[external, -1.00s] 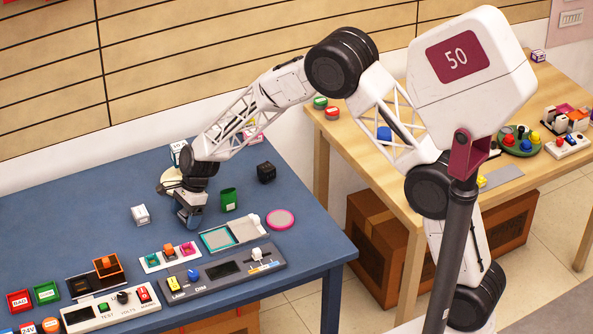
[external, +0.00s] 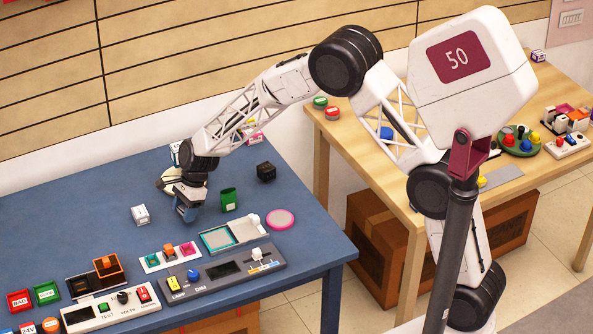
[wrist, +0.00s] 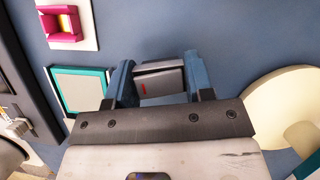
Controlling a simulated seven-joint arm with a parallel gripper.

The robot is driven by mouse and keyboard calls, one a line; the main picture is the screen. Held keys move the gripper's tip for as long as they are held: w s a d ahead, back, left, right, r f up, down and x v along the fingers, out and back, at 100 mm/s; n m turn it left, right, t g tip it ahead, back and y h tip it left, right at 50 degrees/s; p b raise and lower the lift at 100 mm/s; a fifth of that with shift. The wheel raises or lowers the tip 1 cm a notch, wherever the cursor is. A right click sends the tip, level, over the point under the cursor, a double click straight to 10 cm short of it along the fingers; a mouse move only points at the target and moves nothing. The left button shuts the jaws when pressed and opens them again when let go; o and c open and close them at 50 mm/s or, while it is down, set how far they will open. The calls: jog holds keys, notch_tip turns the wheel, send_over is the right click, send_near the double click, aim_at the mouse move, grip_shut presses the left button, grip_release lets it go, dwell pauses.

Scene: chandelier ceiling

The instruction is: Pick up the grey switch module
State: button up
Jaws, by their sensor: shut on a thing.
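The grey switch module (wrist: 160,81) is a dark grey block with a lighter edge and a small red mark, seen in the wrist view between my two blue fingers. My gripper (wrist: 162,84) is shut on it. In the external view my gripper (external: 187,212) points down, low over the blue table (external: 80,205), and the module is hidden there by the fingers. I cannot tell whether the module is clear of the table.
A white cube (external: 140,215) stands to the left of my gripper and a green holder (external: 228,200) to the right. A black cube (external: 266,172) lies farther back. A tray with a teal frame (external: 218,239), a pink disc (external: 280,220) and a dark control panel (external: 220,270) lie in front.

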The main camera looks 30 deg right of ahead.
jog(key=shift+r, duration=0.75)
jog(key=shift+s+d+r, duration=0.15)
jog(key=shift+s, duration=0.1)
jog(key=s+d, duration=0.3)
jog(key=s, duration=0.1)
jog(key=s+d+r, duration=0.1)
jog(key=s+d, duration=0.1)
jog(key=s, duration=0.2)
jog(key=s+d, duration=0.3)
jog(key=s, duration=0.1)
jog(key=shift+s+d+r, duration=0.2)
jog(key=shift+s+d, duration=0.15)
